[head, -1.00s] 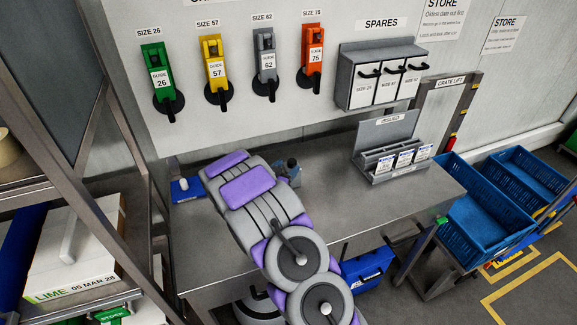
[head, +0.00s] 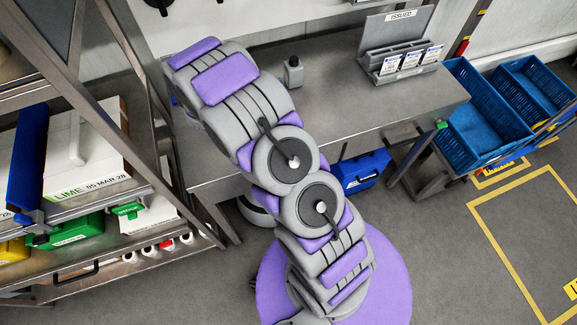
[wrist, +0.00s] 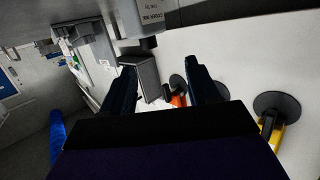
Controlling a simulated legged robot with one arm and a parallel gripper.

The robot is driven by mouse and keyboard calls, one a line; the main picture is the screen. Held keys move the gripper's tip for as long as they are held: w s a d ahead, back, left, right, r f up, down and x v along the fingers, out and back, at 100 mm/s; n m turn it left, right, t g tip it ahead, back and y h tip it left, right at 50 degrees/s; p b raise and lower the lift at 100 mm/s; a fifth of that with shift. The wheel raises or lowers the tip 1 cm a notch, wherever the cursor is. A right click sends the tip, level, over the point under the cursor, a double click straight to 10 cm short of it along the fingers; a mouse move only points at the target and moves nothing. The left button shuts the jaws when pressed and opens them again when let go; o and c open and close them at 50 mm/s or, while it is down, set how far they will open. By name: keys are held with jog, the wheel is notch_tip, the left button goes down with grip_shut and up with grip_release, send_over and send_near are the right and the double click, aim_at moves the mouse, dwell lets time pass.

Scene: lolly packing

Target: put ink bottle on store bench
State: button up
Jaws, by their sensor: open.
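A small grey bottle with a dark cap (head: 293,76), likely the ink bottle, stands upright on the grey metal bench (head: 330,110) below the wall. It is just right of my arm's far end and apart from it. My gripper is hidden behind my arm in the head view. In the wrist view my gripper (wrist: 162,92) shows two dark fingers spread wide, with no held object visible between them. The wall and its fittings show beyond the fingers. No visible label identifies a store bench.
An ISSUED rack (head: 400,65) with cards stands at the bench's right end. Blue crates (head: 480,115) sit beyond it. A blue box (head: 360,172) is under the bench. A metal shelf (head: 75,200) with boxes stands at left. Floor at right is open.

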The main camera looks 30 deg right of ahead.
jog(key=w+a+r+n+t+y, duration=0.1)
jog(key=w+a+r+n+y, duration=0.15)
jog(key=a+y, duration=0.4)
jog(key=s+a+r+n+g+y, duration=0.1)
jog(key=s+a+r+n+y, duration=0.1)
jog(key=s+a+r+y, duration=0.35)
jog(key=s+a+r+n+g+y, duration=0.25)
jog(key=s+a, duration=0.35)
jog(key=a, duration=0.5)
jog(key=s+d+r+n+g, duration=0.1)
jog(key=s+r+n+g, duration=0.1)
jog(key=s, duration=1.4)
jog(key=s+d+r+n+g+h, duration=0.1)
jog(key=s+g, duration=0.4)
jog(key=s, duration=1.2)
notch_tip(320, 180, up, 3)
jog(key=shift+d+f+n, duration=0.1)
jog(key=shift+d+n, duration=0.55)
jog(key=shift+n, duration=0.45)
jog(key=shift+f+b, duration=0.5)
